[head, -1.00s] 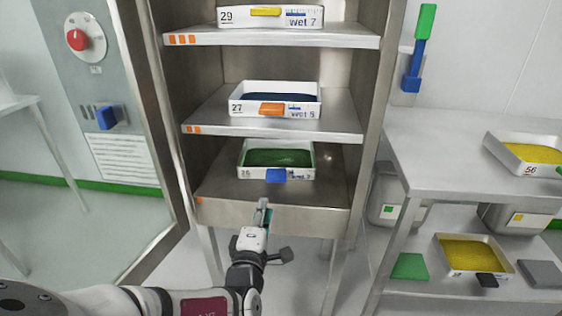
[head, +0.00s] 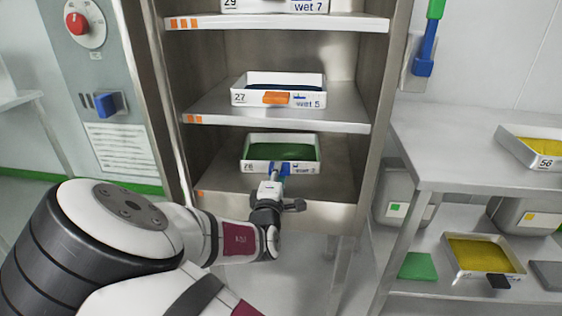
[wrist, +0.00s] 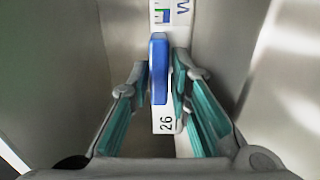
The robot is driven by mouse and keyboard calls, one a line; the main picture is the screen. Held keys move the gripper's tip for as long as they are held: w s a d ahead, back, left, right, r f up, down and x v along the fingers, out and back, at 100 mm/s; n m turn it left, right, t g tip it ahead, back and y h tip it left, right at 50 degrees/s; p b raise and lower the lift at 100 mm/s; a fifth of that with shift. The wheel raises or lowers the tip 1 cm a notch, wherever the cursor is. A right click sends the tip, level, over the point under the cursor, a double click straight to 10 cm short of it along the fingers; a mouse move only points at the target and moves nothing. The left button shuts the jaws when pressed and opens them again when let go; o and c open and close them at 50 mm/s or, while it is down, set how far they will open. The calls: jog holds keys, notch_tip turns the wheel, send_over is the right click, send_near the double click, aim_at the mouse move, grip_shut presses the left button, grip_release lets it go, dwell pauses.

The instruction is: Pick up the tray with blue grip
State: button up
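The white tray with the blue grip, filled with green material, sits on the lowest visible cabinet shelf; its front wall (head: 308,167) faces me. In the wrist view its front (wrist: 163,120) reads 26. The blue grip (wrist: 158,68) stands out from that front; in the head view the grip (head: 284,168) is partly hidden by my fingers. My gripper (head: 278,172) is at the tray's front. In the wrist view my gripper (wrist: 161,82) has its teal-padded fingers apart, one on each side of the grip, with a narrow gap at least on the right.
Above stands tray 27 with an orange grip (head: 276,98), and another tray (head: 300,6) on the top shelf. Cabinet walls flank the shelf (head: 225,181). At right, a table (head: 440,150) holds a yellow-filled tray; its lower shelf holds another with a black grip (head: 498,281).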

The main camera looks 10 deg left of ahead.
jog(key=shift+w, duration=0.45)
grip_shut()
jog(key=shift+r, duration=0.1)
jog(key=shift+r, duration=0.15)
